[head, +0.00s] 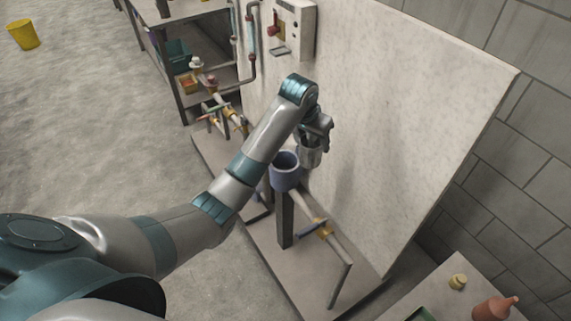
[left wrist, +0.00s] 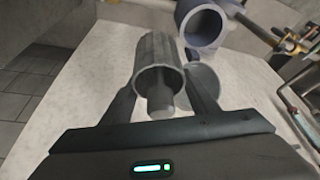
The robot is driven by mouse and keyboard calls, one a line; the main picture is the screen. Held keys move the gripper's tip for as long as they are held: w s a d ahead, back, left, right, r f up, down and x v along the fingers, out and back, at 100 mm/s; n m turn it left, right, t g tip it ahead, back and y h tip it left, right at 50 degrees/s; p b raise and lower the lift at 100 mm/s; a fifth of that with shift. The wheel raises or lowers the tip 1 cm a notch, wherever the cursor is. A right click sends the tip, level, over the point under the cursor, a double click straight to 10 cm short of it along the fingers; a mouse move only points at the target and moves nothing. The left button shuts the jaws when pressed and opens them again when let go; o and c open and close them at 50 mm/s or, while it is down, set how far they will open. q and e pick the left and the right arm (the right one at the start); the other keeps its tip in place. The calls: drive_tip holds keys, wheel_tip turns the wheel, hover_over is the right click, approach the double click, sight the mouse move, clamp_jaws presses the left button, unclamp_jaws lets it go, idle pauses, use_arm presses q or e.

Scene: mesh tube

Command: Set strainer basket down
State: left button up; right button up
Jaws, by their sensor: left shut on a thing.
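The strainer basket (left wrist: 157,48), a grey ribbed cylinder with an open end and a rod inside, is between the fingers of my left gripper (left wrist: 163,82) in the left wrist view. The gripper is shut on it. In the head view the basket (head: 311,154) hangs below my left gripper (head: 318,134), in front of the pale panel. The housing also shows in the left wrist view (left wrist: 204,27). My right gripper is not in view.
The housing stands on a dark post (head: 285,222) beside yellow-fitted pipework (head: 322,229). The large pale panel (head: 420,110) rises behind. A shelf rack stands at upper left.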

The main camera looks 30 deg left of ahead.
use_arm(q)
drive_tip(key=w+a+f+p, duration=0.2)
drive_tip(key=w+a+f, duration=0.2)
drive_tip(key=a, duration=0.6)
wheel_tip(320, 180, down, 3)
drive_tip(key=shift+a+r, duration=0.1)
drive_tip(key=shift+a, duration=0.25)
drive_tip(key=shift+s, duration=0.1)
wheel_tip(320, 180, down, 4)
drive_tip(key=shift+p, duration=0.75)
drive_tip(key=shift+f, duration=0.6)
drive_tip(key=o, duration=1.2)
drive_tip(key=shift+c, duration=0.2)
drive_tip(key=shift+r, duration=0.1)
